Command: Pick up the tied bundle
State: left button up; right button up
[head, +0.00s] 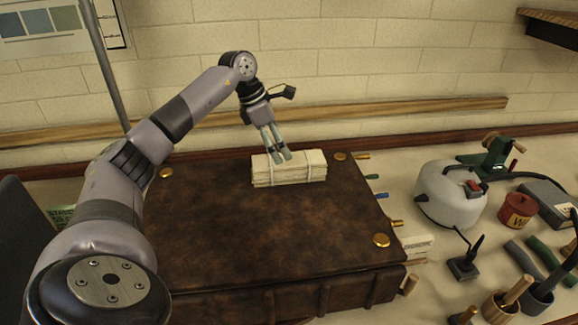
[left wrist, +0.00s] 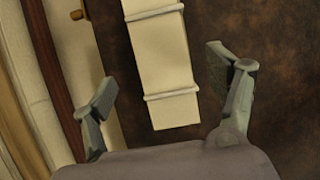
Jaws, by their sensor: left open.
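The tied bundle (head: 305,169) is a cream stack bound with two pale strings. It lies flat near the back edge of a large brown leather-covered book (head: 240,225). My left gripper (head: 281,158) is over the bundle's left part in the head view. In the left wrist view the left gripper (left wrist: 160,78) is open, with one finger on each side of the bundle and gaps between. My right gripper is not in view.
A white rounded appliance (head: 450,193), a red tin (head: 517,210), a green clamp-like tool (head: 492,155) and several handled tools crowd the bench on the right. Brass studs (head: 382,240) mark the book's corners. A wooden rail (head: 340,130) runs along the wall behind.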

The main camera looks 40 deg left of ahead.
aim_at(289, 168)
pick_arm(q)
jog(key=shift+w+d+f, duration=0.15)
jog(key=shift+f, duration=0.4)
jog(key=shift+w+d+f+p, duration=0.1)
jog(key=shift+d+f+p, duration=0.15)
jog(key=shift+p, duration=0.1)
jog(key=p+x, duration=0.1)
jog(key=x, duration=0.2)
jog(key=shift+d+f, duration=0.2)
jog(key=shift+f, duration=0.05)
jog(key=shift+w+f, duration=0.2)
jog(key=shift+f, duration=0.2)
jog(key=shift+c, duration=1.3)
jog(key=c, duration=0.7)
jog(key=shift+r, duration=0.1)
jog(key=c, duration=0.6)
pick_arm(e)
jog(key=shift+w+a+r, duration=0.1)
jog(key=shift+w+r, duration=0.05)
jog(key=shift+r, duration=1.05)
